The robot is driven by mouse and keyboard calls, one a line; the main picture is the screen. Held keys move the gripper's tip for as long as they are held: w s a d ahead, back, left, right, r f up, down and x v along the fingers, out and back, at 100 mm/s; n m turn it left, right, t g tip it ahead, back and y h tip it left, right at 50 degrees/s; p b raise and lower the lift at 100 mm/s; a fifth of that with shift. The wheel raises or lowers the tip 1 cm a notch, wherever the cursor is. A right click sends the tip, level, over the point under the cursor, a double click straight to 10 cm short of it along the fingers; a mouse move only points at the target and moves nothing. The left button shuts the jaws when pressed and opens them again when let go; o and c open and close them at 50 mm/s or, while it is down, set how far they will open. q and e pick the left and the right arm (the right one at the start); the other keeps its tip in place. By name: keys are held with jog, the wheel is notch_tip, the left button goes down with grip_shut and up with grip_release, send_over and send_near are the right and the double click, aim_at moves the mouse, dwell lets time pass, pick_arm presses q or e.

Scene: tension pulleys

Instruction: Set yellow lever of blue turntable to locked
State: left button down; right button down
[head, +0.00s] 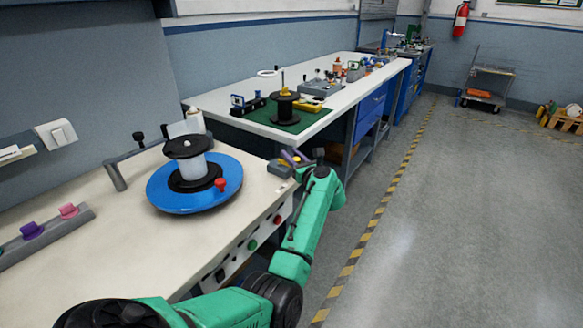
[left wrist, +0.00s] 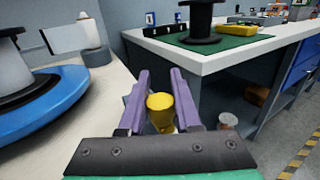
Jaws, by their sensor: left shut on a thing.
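The blue turntable (head: 160,192) lies on the near bench with a black-and-white spool on it and a red knob at its right edge. It also shows at the left of the left wrist view (left wrist: 55,108). My left gripper (head: 293,157) is at the bench's right end, beside the turntable. In the left wrist view, its purple fingers are shut on the yellow lever (left wrist: 160,103), whose rounded top shows between them. The lever's base is hidden there, and in the head view I cannot make the lever out behind the gripper. My right gripper is not in view.
A second bench with a green mat (head: 310,122) and a spool stands beyond. A rail with coloured clips (head: 42,232) lies at left.

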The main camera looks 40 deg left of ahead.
pick_arm(q)
jog(key=shift+r, duration=0.2)
dwell(0.3)
jog(key=c, duration=0.6)
grip_release()
